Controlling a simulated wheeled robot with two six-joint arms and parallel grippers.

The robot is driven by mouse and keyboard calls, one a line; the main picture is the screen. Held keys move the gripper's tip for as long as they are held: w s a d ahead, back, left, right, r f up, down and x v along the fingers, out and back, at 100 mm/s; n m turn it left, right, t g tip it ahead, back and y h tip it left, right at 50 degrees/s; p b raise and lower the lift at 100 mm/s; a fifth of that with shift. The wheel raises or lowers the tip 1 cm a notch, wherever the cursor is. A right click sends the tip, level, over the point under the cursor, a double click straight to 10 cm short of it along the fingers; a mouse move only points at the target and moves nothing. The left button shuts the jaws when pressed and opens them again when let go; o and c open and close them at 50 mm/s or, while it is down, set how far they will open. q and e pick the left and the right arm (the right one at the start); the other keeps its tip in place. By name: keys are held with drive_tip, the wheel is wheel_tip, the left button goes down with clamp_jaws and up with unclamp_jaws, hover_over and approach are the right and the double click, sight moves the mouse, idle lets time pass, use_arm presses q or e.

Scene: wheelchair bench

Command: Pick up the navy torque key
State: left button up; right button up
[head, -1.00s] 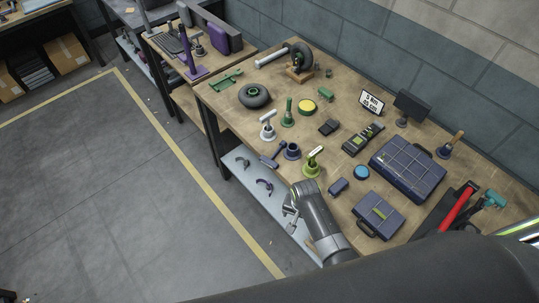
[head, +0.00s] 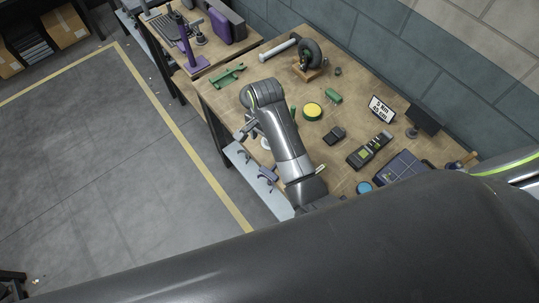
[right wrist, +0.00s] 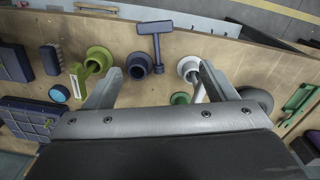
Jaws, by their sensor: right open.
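The navy torque key (right wrist: 156,42) shows in the right wrist view as a T shape. Its crossbar is at the far side and its stem runs toward the camera, beside a navy round holder (right wrist: 138,66). In the head view only part of the key (head: 268,175) shows at the bench's front edge, left of my right forearm. My right gripper (right wrist: 158,82) is open and empty, its fingers spread to either side of the key's stem end in the picture. Its height above the key is unclear. In the head view the right gripper (head: 248,130) is partly hidden by its wrist. My left gripper is not in view.
A lime key holder (right wrist: 98,60) and a pale holder (right wrist: 188,66) flank the navy one closely. A navy case (head: 400,168) lies on the bench (head: 340,110).

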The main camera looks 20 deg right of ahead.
approach(269, 172)
wheel_tip(269, 172, down, 2)
drive_tip(key=shift+a+f, duration=0.1)
drive_tip(key=shift+s+f, duration=0.1)
drive_tip(key=shift+f, duration=0.9)
wheel_tip(269, 172, down, 3)
drive_tip(key=b, duration=0.2)
drive_tip(key=shift+f+b, duration=0.25)
drive_tip(key=shift+b, duration=0.15)
drive_tip(key=shift+f+b, duration=0.35)
drive_tip(key=shift+b, duration=0.05)
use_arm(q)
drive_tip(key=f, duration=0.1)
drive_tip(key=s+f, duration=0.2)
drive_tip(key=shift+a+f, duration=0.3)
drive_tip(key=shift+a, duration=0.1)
use_arm(e)
drive_tip(key=shift+r, duration=0.1)
drive_tip(key=c, duration=1.1)
